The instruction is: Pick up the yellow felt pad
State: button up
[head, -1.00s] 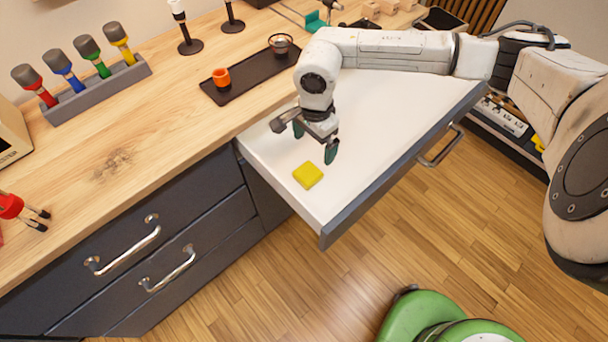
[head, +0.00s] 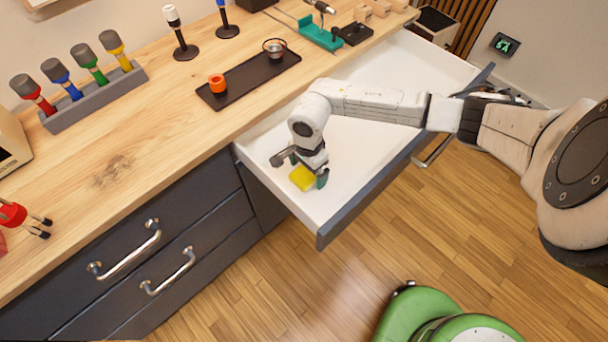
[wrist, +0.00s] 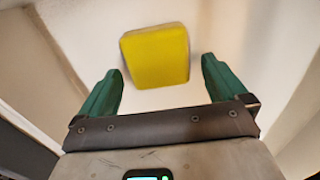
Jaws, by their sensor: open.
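The yellow felt pad (head: 301,179) lies flat on the white floor of the open drawer (head: 345,172), near its front left corner. My gripper (head: 304,172) is open and reaches down into the drawer right at the pad, partly covering it in the head view. In the wrist view the pad (wrist: 156,55) is a yellow rounded square ahead of the green fingertips. My gripper (wrist: 160,80) shows one finger to each side there, with nothing between the jaws touching the pad as far as I can see.
The drawer's dark front panel (head: 372,192) and its side walls bound the space around my gripper. The drawer's far part is empty.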

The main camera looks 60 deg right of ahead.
aim_at(307, 172)
jog(key=c, duration=1.1)
jog(key=shift+r, duration=0.1)
notch_tip(307, 172, up, 10)
jog(key=shift+f+b, duration=0.1)
jog(key=shift+b, duration=0.6)
